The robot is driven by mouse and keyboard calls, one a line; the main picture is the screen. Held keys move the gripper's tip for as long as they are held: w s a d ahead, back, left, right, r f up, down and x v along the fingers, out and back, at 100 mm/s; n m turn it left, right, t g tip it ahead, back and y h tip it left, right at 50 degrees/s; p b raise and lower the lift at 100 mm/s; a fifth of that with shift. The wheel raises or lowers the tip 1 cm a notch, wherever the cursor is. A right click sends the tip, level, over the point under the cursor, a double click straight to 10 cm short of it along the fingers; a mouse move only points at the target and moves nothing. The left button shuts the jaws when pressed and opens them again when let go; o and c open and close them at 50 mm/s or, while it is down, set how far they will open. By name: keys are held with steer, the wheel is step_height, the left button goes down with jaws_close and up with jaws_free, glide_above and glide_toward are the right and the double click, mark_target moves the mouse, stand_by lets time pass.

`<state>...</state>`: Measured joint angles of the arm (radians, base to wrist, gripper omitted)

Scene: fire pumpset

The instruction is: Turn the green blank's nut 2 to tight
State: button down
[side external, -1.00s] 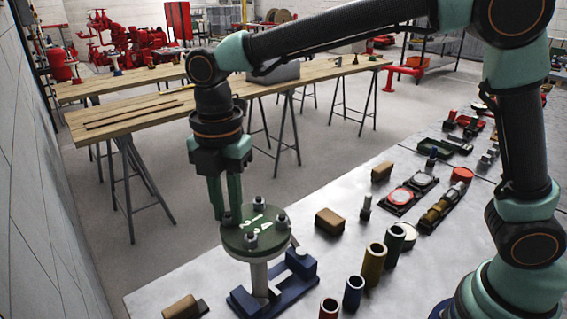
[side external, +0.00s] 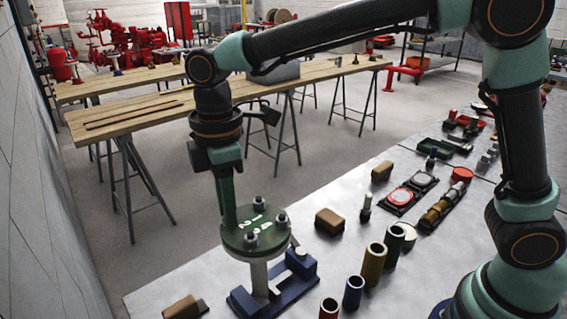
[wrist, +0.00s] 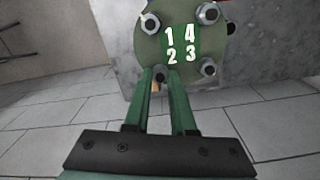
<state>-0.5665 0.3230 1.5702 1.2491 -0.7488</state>
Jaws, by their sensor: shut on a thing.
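The green blank (side external: 256,236) is a round disc lying flat on top of a grey post, with several nuts standing on studs around its edge. In the wrist view the blank (wrist: 181,13) carries white numbers 1, 4, 2 and 3. Nut 2 (wrist: 159,75) is at the lower left, beside the number 2, and is mostly hidden between the fingers. My gripper (wrist: 166,78) is shut on it. In the side view my gripper (side external: 229,217) points down at the blank's left edge, its fingers overlapping and hiding that nut.
The post stands on a blue base (side external: 290,265) on the grey table. Nut 3 (wrist: 208,67) and nut 4 (wrist: 207,13) are close by on the disc. Upright tubes, including an ochre one (side external: 373,265), and a brown block (side external: 329,220) stand to the right.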

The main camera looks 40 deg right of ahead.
steer(key=m, duration=0.4)
steer(key=shift+r+m, duration=0.1)
steer(key=shift+m, duration=0.2)
steer(key=m, duration=0.4)
steer(key=shift+m, duration=0.3)
steer(key=m, duration=0.4)
steer(key=shift+m, duration=1.8)
steer(key=shift+w+m, duration=0.1)
steer(key=shift+m, duration=0.2)
steer(key=c, duration=0.7)
jaws_free()
steer(key=shift+c, duration=0.2)
